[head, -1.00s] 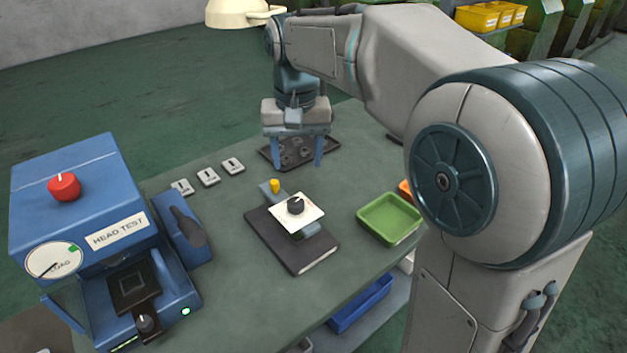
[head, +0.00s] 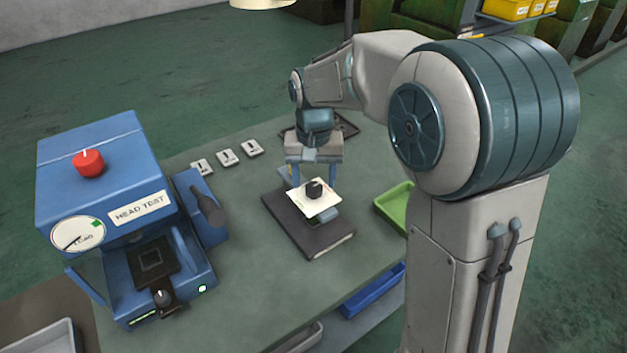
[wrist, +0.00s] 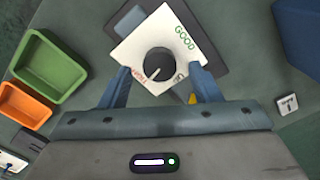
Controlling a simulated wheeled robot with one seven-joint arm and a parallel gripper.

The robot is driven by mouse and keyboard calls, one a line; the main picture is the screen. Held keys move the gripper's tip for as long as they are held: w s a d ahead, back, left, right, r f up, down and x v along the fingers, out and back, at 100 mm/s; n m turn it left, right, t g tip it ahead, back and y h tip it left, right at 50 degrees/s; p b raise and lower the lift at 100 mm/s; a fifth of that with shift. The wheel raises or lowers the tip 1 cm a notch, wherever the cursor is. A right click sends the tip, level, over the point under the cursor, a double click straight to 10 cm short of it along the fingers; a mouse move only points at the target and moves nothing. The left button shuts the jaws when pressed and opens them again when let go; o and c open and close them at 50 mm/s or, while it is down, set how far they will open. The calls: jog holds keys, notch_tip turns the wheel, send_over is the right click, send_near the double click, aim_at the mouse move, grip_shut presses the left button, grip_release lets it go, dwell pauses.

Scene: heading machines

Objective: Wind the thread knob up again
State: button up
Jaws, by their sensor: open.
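The black knob (head: 314,188) stands on a white square card on a dark flat block. In the wrist view the knob (wrist: 158,63) has a pale pointer line toward the bottom left. The white card (wrist: 140,50) carries a green GOOD, a red word and a dark word, both too small to read surely. My gripper (wrist: 160,71) is open, its blue fingers on either side of the card's near edge, close to the knob but not closed on it. In the head view my gripper (head: 314,176) is just behind the knob.
The blue HEAD TEST machine (head: 105,180) stands at left with a red knob (head: 88,163). A green tray (head: 393,208) is at right; an orange tray (wrist: 24,105) shows in the wrist view. A yellow piece (wrist: 192,98) shows beside a finger.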

jog(key=shift+f, duration=0.85)
jog(key=c, duration=1)
